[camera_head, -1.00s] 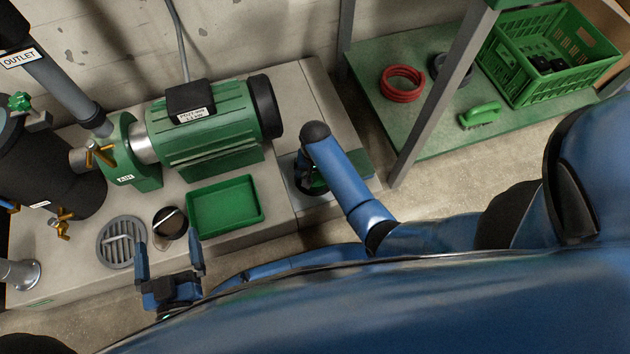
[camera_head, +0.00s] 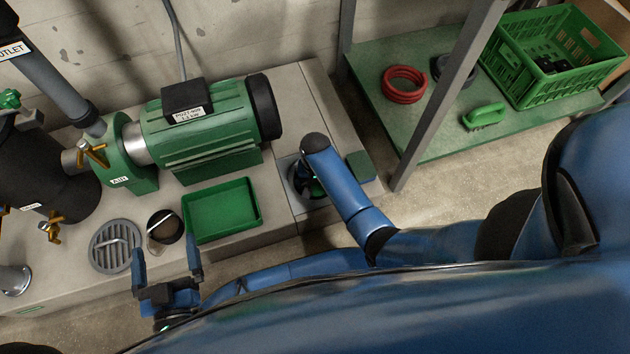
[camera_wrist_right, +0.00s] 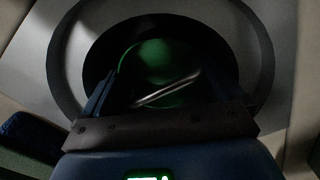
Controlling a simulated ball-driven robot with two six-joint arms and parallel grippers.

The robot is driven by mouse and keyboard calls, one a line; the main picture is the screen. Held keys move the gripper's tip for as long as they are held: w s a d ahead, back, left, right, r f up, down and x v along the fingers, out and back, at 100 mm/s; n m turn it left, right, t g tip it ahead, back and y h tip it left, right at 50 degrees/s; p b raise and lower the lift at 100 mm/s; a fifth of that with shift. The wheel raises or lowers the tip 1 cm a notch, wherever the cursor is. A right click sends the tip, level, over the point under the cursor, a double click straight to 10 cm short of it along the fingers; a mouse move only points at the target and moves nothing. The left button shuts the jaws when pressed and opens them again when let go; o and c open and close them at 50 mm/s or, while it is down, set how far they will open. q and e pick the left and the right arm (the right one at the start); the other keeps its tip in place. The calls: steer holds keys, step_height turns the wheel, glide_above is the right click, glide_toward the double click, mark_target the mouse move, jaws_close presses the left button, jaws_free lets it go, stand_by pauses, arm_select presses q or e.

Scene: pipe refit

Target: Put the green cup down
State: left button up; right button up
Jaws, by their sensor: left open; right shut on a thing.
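The green cup (camera_wrist_right: 160,62) shows in the right wrist view as a dim round green shape between the fingers. A thin pale rod (camera_wrist_right: 165,90) crosses in front of it. It is over or inside a dark round opening with a grey ring (camera_wrist_right: 262,60); I cannot tell how deep. My right gripper (camera_wrist_right: 160,78) is shut on the cup. In the head view my right forearm mostly hides the cup; only a bit of green shows at the gripper (camera_head: 308,184). My left gripper (camera_head: 166,250) is open and empty at the plinth's front edge.
A green tray (camera_head: 222,212) lies left of my right gripper, below the green pump motor (camera_head: 200,130). A dark-mouthed round container (camera_head: 165,226) and a grey drain grate (camera_head: 115,246) are further left. A grey post (camera_head: 440,110) and green shelf (camera_head: 425,140) stand right.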

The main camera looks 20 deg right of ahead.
steer(key=o, duration=0.7)
steer(key=shift+r, duration=0.1)
steer(key=shift+r, duration=0.35)
step_height(320, 180, up, 12)
steer(key=p, duration=0.8)
steer(key=shift+f, duration=0.2)
